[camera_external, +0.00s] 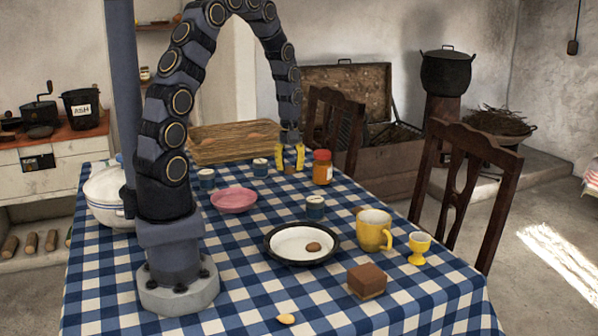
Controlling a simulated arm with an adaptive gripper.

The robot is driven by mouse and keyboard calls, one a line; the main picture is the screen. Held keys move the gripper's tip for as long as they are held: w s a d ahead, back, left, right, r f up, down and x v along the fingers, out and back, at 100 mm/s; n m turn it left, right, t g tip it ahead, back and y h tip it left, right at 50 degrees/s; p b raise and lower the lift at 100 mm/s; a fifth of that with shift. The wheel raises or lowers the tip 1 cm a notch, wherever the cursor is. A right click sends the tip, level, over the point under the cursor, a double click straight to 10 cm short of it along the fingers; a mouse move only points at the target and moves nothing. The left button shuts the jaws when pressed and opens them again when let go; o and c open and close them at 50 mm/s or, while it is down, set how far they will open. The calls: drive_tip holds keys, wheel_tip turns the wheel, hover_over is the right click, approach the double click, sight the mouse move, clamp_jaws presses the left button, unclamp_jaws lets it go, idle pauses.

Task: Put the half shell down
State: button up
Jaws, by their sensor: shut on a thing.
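My gripper (290,160) is at the far side of the checked table, with its yellow fingertips pointing down. It is shut on a small brown thing (289,170), which looks like the half shell; the fingers partly hide it. I cannot tell whether it touches the cloth (250,270). Another small brown rounded piece (313,247) lies in the white dish with a dark rim (301,259). A tan shell-like piece (286,319) lies on the cloth near the front edge.
An orange-lidded jar (322,168) stands just right of my gripper, and a blue pot (260,168) just left. A pink plate (234,200), another blue pot (315,207), yellow mug (374,231), egg cup (419,248) and brown block (366,281) stand nearer.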

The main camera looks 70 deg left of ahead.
drive_tip(key=d+f, duration=0.1)
drive_tip(key=d, duration=1)
approach(302, 250)
drive_tip(key=shift+d+f, duration=0.1)
drive_tip(key=shift+f, duration=2.7)
drive_tip(key=shift+f, duration=0.1)
drive_tip(key=shift+f, duration=0.5)
drive_tip(key=o, duration=0.6)
